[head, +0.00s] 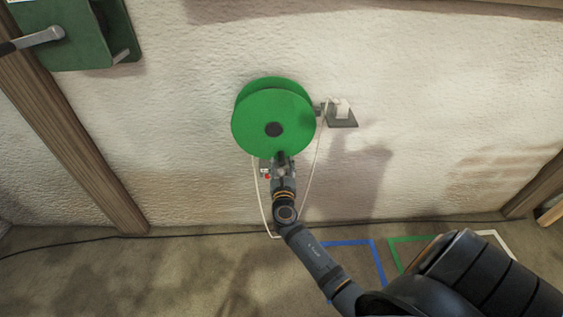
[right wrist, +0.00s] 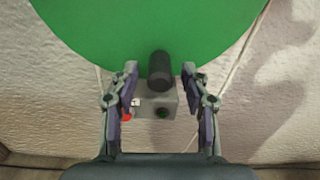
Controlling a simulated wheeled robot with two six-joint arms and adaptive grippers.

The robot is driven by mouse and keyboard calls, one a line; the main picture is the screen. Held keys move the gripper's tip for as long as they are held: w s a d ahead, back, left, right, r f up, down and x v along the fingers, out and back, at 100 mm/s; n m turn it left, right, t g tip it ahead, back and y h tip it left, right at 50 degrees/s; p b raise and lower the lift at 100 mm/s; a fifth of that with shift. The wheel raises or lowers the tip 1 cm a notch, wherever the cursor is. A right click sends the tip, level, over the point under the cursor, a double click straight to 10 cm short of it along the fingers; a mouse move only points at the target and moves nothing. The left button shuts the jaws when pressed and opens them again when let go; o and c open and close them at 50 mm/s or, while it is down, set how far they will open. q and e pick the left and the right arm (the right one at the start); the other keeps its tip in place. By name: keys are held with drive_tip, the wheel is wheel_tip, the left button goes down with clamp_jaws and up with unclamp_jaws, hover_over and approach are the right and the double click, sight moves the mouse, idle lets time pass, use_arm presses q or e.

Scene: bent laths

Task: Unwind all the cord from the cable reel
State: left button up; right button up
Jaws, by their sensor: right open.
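The cable reel (head: 270,112) is a green round drum on the wall, with a dark hub at its middle. In the right wrist view its green face (right wrist: 150,35) fills the top, and a dark cylindrical handle (right wrist: 160,70) sticks out near its lower edge. My right gripper (right wrist: 158,88) is open, with one finger on each side of the handle and a gap to both. A pale cord (head: 317,155) hangs in a loop from the reel towards the floor and runs up to a bracket at the right. How much cord is on the drum is hidden. My left gripper is not in view.
A green box with a lever (head: 75,35) is at upper left. Blue (head: 350,242) and green floor outlines lie below.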

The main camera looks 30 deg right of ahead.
drive_tip(key=shift+x, duration=0.85)
clamp_jaws()
